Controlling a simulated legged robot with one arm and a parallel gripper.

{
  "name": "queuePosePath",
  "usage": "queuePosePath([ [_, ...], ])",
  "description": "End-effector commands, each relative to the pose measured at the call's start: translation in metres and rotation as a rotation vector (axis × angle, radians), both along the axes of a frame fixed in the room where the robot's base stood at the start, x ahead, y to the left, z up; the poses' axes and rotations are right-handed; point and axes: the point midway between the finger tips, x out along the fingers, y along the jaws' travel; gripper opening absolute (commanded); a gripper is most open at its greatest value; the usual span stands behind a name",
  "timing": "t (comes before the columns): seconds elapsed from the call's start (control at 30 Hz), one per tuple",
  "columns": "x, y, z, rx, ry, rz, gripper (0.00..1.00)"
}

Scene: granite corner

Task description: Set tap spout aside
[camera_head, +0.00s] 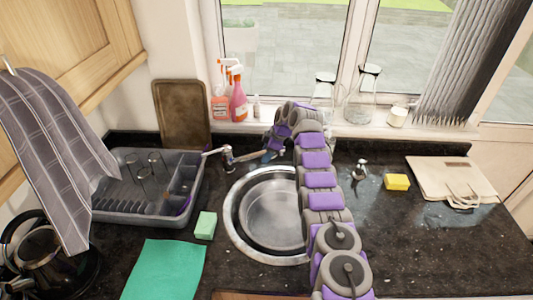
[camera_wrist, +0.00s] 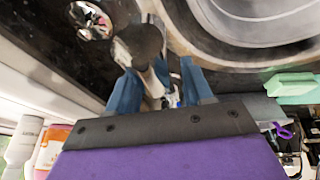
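The tap (camera_head: 228,156) is a chrome fitting at the back left of the round metal sink (camera_head: 232,215), with its lever pointing left. Its spout runs right toward my gripper (camera_head: 268,155), which is low behind the sink. In the wrist view, my gripper (camera_wrist: 160,92) has its two blue fingers apart, one on each side of the metal tap spout (camera_wrist: 155,85). A dark rounded end shows just beyond the fingertips. I cannot tell whether either finger touches the spout. My arm hides the sink's right side.
A grey dish rack (camera_head: 108,210) with glasses stands left, and a green sponge (camera_head: 205,226) is beside the sink. Spray bottles (camera_head: 238,98) and glass vessels (camera_head: 363,98) line the windowsill. A yellow sponge (camera_head: 397,182) lies right. The front right worktop is clear.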

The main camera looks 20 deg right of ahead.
Motion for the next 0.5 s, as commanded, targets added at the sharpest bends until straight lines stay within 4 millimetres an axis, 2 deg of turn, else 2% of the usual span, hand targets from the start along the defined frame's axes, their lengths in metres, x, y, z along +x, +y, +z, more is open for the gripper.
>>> queuePosePath([
  [0.3,0.000,-0.001,0.003,0.000,-0.001,0.001,0.50],
  [0.5,-0.003,-0.008,0.021,-0.001,-0.004,-0.001,0.50],
])
